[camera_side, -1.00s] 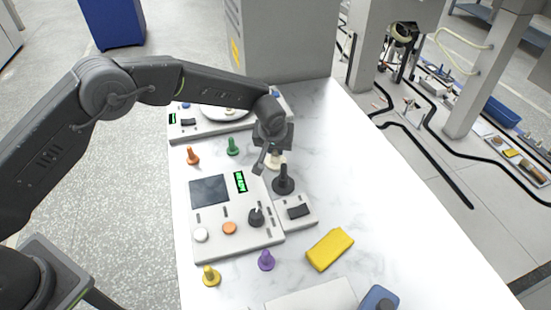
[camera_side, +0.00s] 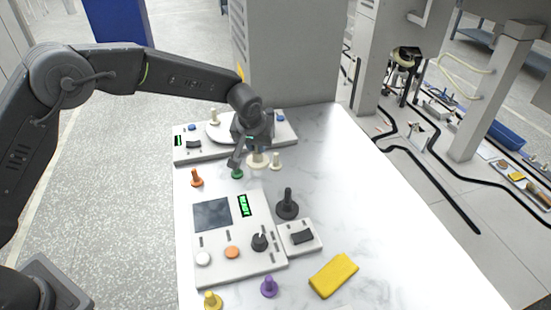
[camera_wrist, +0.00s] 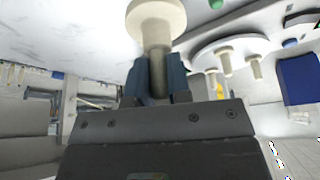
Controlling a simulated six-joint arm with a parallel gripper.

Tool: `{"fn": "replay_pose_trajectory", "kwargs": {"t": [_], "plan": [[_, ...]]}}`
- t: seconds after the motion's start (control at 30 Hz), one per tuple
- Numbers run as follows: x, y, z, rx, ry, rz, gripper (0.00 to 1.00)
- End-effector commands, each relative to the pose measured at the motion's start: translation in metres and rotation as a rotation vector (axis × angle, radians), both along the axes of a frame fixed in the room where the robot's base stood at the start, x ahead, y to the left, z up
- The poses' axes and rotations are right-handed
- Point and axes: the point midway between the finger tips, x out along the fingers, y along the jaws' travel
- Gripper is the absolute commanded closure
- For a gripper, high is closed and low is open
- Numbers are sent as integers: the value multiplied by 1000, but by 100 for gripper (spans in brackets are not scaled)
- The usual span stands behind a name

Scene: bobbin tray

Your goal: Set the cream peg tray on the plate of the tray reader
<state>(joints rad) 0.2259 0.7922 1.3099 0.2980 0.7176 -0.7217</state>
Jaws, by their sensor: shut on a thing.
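The cream peg tray (camera_side: 259,162) is a round cream disc with an upright stem. My gripper (camera_side: 257,146) is shut on its stem and holds it with the disc below the fingers. In the wrist view the disc (camera_wrist: 156,18) shows beyond my fingertips (camera_wrist: 158,75), with the stem between them. The tray reader (camera_side: 180,155) is the long pale device at the back, with a round white plate (camera_side: 217,133). The held tray is in front and to the right of the plate. My gripper hides part of the plate's right side. A cream peg (camera_side: 214,116) shows at the plate's back.
A green peg (camera_side: 237,173) and an orange peg (camera_side: 197,179) stand in front of the reader. A black peg (camera_side: 287,207), a control panel (camera_side: 215,262) and a yellow block (camera_side: 333,276) are nearer. The right tabletop is clear.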

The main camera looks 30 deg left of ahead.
Motion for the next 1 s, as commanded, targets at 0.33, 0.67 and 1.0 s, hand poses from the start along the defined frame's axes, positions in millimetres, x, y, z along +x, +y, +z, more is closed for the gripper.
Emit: {"fn": "replay_pose_trajectory", "kwargs": {"t": [0.33, 0.67, 1.0], "plan": [[-12, 48, 29, -1, 0, 2, 100], [-82, 43, 17, 14, -2, 6, 100], [-159, 38, 0, 2, -2, -1, 100]]}}
